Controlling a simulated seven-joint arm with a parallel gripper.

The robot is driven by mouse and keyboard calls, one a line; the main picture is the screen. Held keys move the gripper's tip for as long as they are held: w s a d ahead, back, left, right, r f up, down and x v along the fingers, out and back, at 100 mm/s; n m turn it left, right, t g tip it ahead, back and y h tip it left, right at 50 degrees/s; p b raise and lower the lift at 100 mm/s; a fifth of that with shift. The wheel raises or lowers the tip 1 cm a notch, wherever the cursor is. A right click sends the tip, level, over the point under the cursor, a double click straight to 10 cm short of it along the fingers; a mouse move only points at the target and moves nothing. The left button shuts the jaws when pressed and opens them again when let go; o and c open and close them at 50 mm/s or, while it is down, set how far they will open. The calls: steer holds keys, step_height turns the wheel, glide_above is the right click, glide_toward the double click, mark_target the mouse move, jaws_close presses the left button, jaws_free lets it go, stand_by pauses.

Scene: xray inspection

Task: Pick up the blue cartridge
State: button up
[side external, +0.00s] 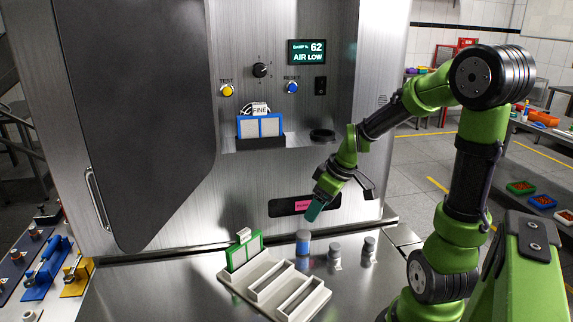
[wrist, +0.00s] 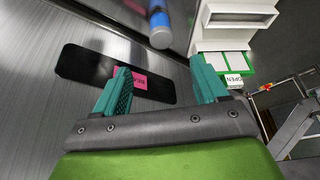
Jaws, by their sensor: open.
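The blue cartridge (side external: 303,246) is a small upright cylinder, blue with a paler band, on the metal bench below the panel slot. It also shows at the top of the wrist view (wrist: 159,24), cut off by the frame edge. My gripper (side external: 314,210) has teal fingers and is above the bench, over and slightly right of the cartridge, apart from it. In the wrist view its fingers (wrist: 160,68) are spread with nothing held between them, and the cartridge lies beyond the fingertips.
Two grey cylinders (side external: 335,256) (side external: 369,247) stand to the right of the cartridge. A pale rack (side external: 282,285) with a green-framed card (side external: 244,250) stands to the left. Behind is the steel cabinet with a dark slot (side external: 283,208). A blue-framed card (side external: 260,127) sits on the ledge above.

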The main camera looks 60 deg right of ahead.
mark_target(304, 233)
steer(key=x, duration=0.6)
steer(key=shift+w+f, duration=0.15)
steer(key=shift+f, duration=0.2)
steer(key=shift+a+x, duration=0.2)
steer(key=shift+x, duration=2.5)
steer(key=c, duration=1.1)
